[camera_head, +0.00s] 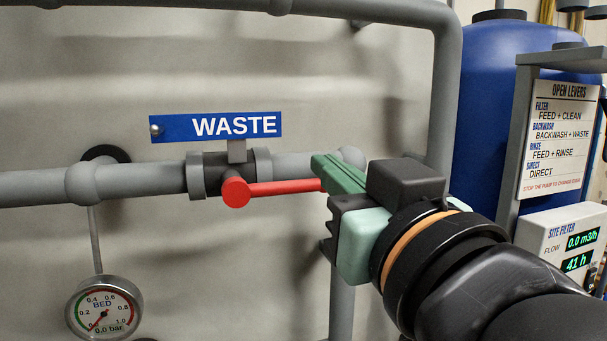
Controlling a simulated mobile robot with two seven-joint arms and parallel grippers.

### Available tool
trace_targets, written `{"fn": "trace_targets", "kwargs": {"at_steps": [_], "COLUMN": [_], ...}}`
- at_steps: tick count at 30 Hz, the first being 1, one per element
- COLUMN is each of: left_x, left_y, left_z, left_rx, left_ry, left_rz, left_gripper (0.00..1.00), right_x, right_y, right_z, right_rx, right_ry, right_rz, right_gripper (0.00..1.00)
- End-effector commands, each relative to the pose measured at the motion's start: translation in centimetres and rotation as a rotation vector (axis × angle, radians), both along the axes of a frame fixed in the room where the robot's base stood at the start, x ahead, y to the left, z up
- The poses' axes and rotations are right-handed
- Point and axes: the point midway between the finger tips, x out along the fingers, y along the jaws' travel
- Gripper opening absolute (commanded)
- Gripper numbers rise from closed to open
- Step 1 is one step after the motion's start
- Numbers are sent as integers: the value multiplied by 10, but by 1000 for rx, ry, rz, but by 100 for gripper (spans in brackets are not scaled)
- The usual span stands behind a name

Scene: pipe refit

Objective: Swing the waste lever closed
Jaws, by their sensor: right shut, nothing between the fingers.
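The red waste lever (283,187) points right from its round red hub, lying nearly level along the grey pipe. Its hub sits on the dark valve body (211,173), below the blue WASTE sign (215,126). My right gripper (323,172) comes in from the lower right, shut and empty. Its green fingertips are at the lever's right end and overlap it in the picture; I cannot tell whether they touch. My left gripper is not in view.
A round BED gauge (104,309) reading about 0.0 bar hangs at lower left. A grey pipe (445,90) bends down behind my right arm. A blue tank (480,90), an OPEN LEVERS placard (558,140) and a SITE FILTER display (560,225) stand at right.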

Motion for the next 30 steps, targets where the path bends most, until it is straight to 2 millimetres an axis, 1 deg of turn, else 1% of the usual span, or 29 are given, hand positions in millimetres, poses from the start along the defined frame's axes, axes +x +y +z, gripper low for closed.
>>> {"fn": "trace_targets", "kwargs": {"at_steps": [5, 8, 15, 18, 20, 22, 25, 30], "left_x": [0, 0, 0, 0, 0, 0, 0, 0], "left_y": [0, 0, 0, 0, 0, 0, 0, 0], "left_z": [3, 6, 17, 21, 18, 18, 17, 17], "left_rx": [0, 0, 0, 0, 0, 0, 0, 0], "left_ry": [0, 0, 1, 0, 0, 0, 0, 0], "left_rz": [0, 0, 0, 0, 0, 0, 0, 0], "left_gripper": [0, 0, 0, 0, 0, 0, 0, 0], "right_x": [14, 31, 80, 98, 94, 91, 89, 87], "right_y": [4, 9, 25, 30, 29, 29, 28, 28], "right_z": [2, 5, 13, 15, 0, -10, -19, -26], "right_rx": [-3, -3, -3, -2, -4, -2, -2, 0], "right_ry": [3, 5, 4, 4, 3, 3, 1, 0], "right_rz": [-3, -5, -5, -4, -1, 0, -2, 0], "right_gripper": [0, 0, 0, 0, 0, 0, 0, 0]}}
